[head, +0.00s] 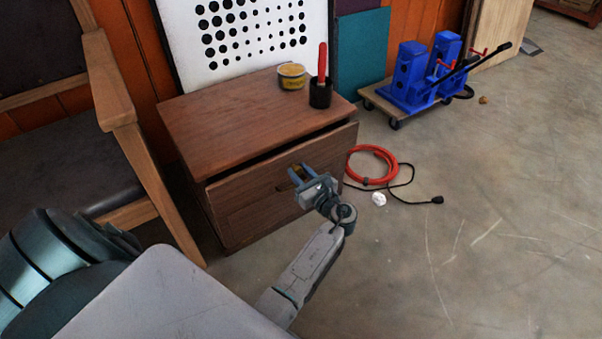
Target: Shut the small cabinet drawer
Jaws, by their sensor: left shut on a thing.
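The small wooden cabinet (225,115) stands on the floor left of the middle in the head view. Its top drawer (245,190) is partly open, with a dark gap between its front and the cabinet top. My left gripper (301,176) is at the drawer front, right of its middle, and is shut on the drawer handle. The handle itself is mostly hidden by the gripper. My right gripper is not in view.
A yellow tin (291,78) and a black cup with a red-handled tool (320,92) stand on the cabinet. A wooden chair (125,115) is close on the left. A red hose (372,180) and black cable lie to the right. Blue presses (408,75) stand on a dolly behind.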

